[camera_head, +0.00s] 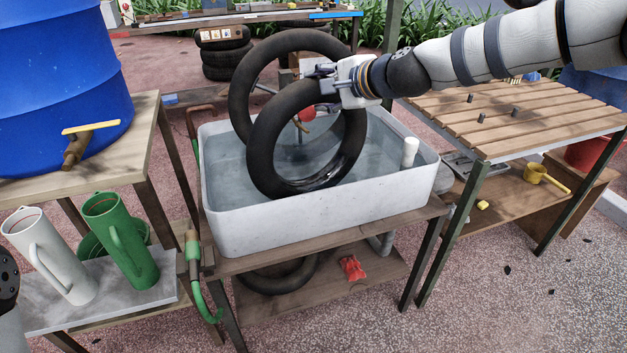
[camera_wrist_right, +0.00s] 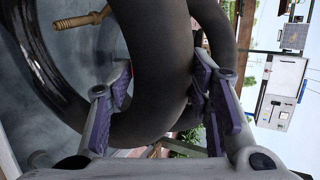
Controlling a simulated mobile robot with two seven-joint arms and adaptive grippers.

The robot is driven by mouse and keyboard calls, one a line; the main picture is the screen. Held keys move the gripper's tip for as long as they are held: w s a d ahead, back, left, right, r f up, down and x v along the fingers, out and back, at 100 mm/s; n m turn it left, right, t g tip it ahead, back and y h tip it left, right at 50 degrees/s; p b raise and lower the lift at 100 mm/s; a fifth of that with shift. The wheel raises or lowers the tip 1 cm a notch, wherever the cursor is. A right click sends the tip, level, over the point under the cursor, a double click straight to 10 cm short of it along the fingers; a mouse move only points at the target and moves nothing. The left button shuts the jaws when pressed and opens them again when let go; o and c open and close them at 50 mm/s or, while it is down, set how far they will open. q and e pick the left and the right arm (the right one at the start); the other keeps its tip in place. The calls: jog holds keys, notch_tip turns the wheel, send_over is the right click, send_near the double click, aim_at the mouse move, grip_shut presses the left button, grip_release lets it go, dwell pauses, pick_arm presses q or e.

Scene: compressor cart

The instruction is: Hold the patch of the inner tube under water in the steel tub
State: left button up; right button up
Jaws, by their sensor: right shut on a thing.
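A black inner tube (camera_head: 262,150) stands upright over the pale grey tub (camera_head: 320,217), which holds water (camera_head: 226,165). Its lower part reaches down inside the tub, near the front wall. How deep it sits is hard to tell. My right gripper (camera_head: 338,84) is shut on the tube's upper part. The right wrist view shows the tube (camera_wrist_right: 158,65) between the purple-padded fingers. I cannot make out a patch; a small red thing (camera_head: 307,114) shows through the ring. My left gripper is out of view.
A second black ring (camera_head: 240,95) stands just behind the held tube. A white upright pipe (camera_head: 410,152) stands at the tub's right end. A blue barrel (camera_head: 60,80) and two jugs (camera_head: 120,240) are left; a slatted table (camera_head: 520,115) is right.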

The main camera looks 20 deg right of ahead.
notch_tip(320, 180, up, 5)
jog(key=shift+r+p, duration=0.2)
jog(key=shift+p, duration=0.6)
notch_tip(320, 180, up, 3)
jog(key=shift+r+p, duration=0.2)
jog(key=shift+p, duration=0.25)
notch_tip(320, 180, up, 2)
jog(key=shift+r, duration=0.2)
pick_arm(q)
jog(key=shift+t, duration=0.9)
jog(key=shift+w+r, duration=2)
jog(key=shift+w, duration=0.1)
pick_arm(e)
jog(key=shift+r, duration=1.15)
